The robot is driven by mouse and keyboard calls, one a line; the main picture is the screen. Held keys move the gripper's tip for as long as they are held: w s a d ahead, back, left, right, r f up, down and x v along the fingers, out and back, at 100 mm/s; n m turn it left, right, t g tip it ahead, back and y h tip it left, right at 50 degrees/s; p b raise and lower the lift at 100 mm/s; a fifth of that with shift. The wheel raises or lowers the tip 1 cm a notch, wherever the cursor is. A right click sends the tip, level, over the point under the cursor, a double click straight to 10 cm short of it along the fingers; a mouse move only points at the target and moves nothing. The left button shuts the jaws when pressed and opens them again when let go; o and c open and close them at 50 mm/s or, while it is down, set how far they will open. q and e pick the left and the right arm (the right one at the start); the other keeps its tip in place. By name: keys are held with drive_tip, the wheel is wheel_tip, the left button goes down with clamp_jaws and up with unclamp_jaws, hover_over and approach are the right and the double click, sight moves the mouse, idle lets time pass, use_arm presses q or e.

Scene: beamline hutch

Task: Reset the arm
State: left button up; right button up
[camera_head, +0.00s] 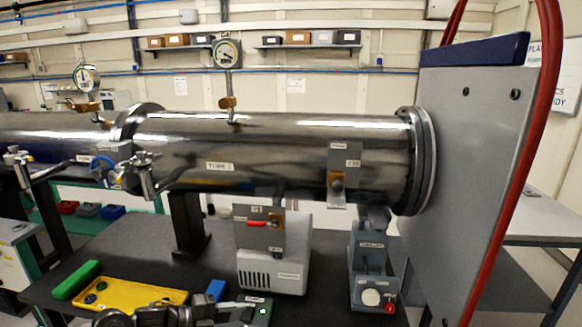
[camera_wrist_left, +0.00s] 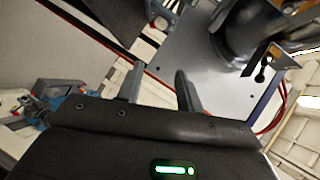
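My left arm comes in low along the bottom edge of the head view, in front of the bench. Its left gripper (camera_head: 252,310) shows there with a small green light, partly cut off by the frame. In the left wrist view the gripper's two fingers (camera_wrist_left: 159,78) stand apart with nothing between them, so it is open and empty. My right gripper is in neither view.
A steel beam tube (camera_head: 270,150) spans above the dark bench (camera_head: 215,245). A yellow tray (camera_head: 130,294), a green block (camera_head: 77,280), a white box (camera_head: 272,262) and a grey control unit (camera_head: 368,275) are near. A grey panel (camera_head: 470,150) with red hoses stands right.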

use_arm(q)
drive_tip(key=s+d+f+n+t+y, duration=0.4)
drive_tip(key=s+d+n, duration=0.25)
drive_tip(key=n, duration=0.25)
drive_tip(key=s+a+f+n+g+y, duration=0.25)
drive_tip(key=s+a+n, duration=0.35)
drive_tip(key=s, duration=0.3)
drive_tip(key=s+a+f+n+g+y, duration=0.25)
drive_tip(key=s+a+n+y, duration=0.2)
drive_tip(key=s, duration=0.55)
drive_tip(key=s+a+f+n+g+y, duration=0.15)
drive_tip(key=s+a+f+n, duration=0.25)
drive_tip(key=s+a+n, duration=0.4)
wheel_tip(320, 180, down, 27)
drive_tip(key=s+d+m+g, duration=0.1)
drive_tip(key=s+d+m, duration=0.1)
drive_tip(key=s, duration=0.1)
drive_tip(key=s+a+f+g, duration=0.1)
drive_tip(key=s+a+f, duration=0.2)
drive_tip(key=s+f, duration=1.1)
drive_tip(key=shift+s+f+y, duration=0.25)
drive_tip(key=shift+s+y, duration=0.2)
drive_tip(key=shift+s, duration=0.35)
